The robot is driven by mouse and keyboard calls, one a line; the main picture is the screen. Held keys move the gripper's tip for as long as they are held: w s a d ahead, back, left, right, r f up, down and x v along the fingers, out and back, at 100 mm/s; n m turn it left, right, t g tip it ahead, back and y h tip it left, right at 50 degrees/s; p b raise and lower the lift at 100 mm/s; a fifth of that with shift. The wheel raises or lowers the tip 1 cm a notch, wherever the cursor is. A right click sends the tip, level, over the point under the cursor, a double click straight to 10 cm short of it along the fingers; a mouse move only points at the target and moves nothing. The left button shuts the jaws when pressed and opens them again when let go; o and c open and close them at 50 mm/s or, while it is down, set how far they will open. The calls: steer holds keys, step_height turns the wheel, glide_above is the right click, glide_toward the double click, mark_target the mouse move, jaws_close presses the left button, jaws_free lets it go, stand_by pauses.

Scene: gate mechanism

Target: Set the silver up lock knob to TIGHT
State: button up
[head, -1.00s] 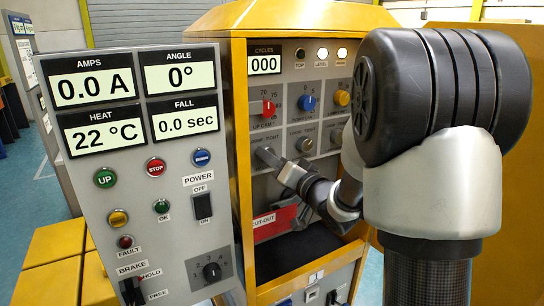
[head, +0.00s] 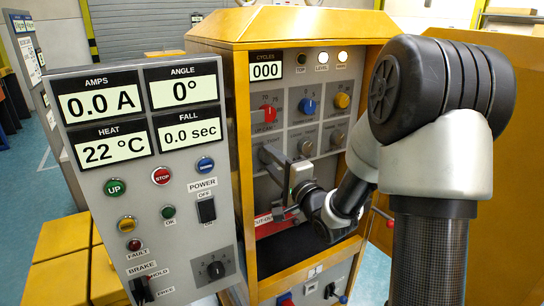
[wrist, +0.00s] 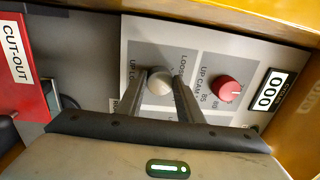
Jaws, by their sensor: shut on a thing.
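The silver up lock knob (wrist: 160,80) is round and sits on the grey panel, between the two fingers of my gripper (wrist: 168,88) in the wrist view. The fingers are shut on it from both sides. The label "LOOSE" shows beside the knob; the TIGHT label is hidden, and I cannot tell where the knob points. In the head view my gripper (head: 268,155) reaches the panel at the lower left, below the red up cam knob (head: 269,114), and covers the up lock knob.
The red knob also shows in the wrist view (wrist: 228,90), close to a finger. A blue knob (head: 307,106), a yellow knob (head: 342,100) and two silver knobs (head: 306,146) (head: 337,137) share the panel. A red cut-out part (wrist: 18,68) lies below. The yellow cabinet frame (head: 241,140) borders the panel.

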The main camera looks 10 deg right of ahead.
steer(key=shift+m+p, duration=0.55)
steer(key=shift+m, duration=0.65)
steer(key=o, duration=1.1)
steer(key=shift+c, duration=0.2)
steer(key=shift+s, duration=0.1)
